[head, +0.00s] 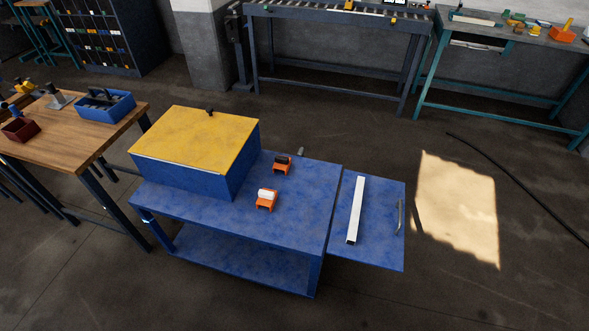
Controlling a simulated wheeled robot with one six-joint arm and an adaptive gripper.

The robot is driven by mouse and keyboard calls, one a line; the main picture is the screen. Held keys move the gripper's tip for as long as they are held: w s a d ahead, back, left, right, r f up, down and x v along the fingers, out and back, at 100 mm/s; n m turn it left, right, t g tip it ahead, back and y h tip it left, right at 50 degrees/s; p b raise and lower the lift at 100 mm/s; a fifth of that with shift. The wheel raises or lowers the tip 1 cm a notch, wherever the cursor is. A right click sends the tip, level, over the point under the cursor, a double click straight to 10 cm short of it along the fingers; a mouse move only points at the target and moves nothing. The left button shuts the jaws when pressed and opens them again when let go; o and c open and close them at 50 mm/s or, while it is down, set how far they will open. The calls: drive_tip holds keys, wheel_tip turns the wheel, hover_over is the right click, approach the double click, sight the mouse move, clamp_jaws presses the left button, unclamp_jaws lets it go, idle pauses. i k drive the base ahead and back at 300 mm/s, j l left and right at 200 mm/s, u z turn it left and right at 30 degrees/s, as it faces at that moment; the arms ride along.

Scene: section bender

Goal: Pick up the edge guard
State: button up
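Nothing is plainly marked as the edge guard, and I cannot tell which piece it is. A long white bar (356,210) with a dark end lies on the blue side leaf at the right of the blue table. Two small orange pieces stand on the blue tabletop: one orange piece with a white block (266,200) nearer the front, and one orange piece with a dark top (282,165) farther back. My gripper is not in view.
A blue box with a yellow lid (200,138) fills the left of the blue table (230,223). A handle (399,217) is on the side leaf (380,245). A wooden bench (75,140) stands left. A dark cable (510,180) crosses the floor at right. Front floor is clear.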

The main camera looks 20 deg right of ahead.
sight(283, 163)
drive_tip(key=i+j+z, duration=0.4)
drive_tip(key=i, duration=0.25)
drive_tip(key=i+j+z, duration=0.35)
drive_tip(key=i+j, duration=0.2)
drive_tip(key=j, duration=0.2)
